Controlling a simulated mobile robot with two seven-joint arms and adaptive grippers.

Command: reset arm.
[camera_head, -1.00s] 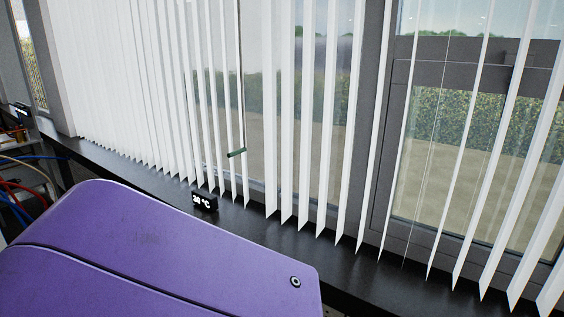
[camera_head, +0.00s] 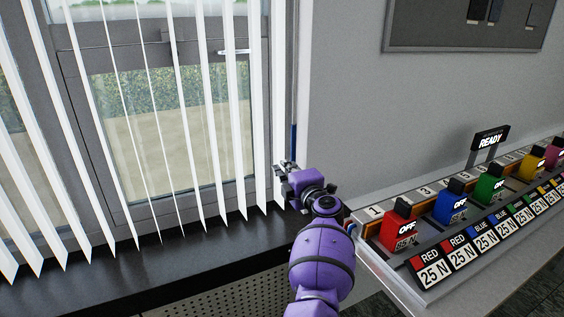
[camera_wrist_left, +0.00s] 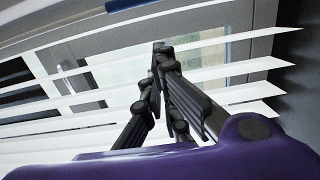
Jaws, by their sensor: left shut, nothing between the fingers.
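My left arm, purple with black joints, reaches up through the lower middle of the head view. Its gripper (camera_head: 284,172) is in front of the wall edge beside the window blinds. In the left wrist view the black fingers (camera_wrist_left: 160,52) come together at their tips, shut with nothing between them. White blind slats and the window show behind the fingers; I cannot tell how far away they are. My right gripper is in neither view now.
White vertical blinds (camera_head: 207,120) hang before the window above a black sill (camera_head: 190,255). A dark board (camera_head: 440,25) hangs above.

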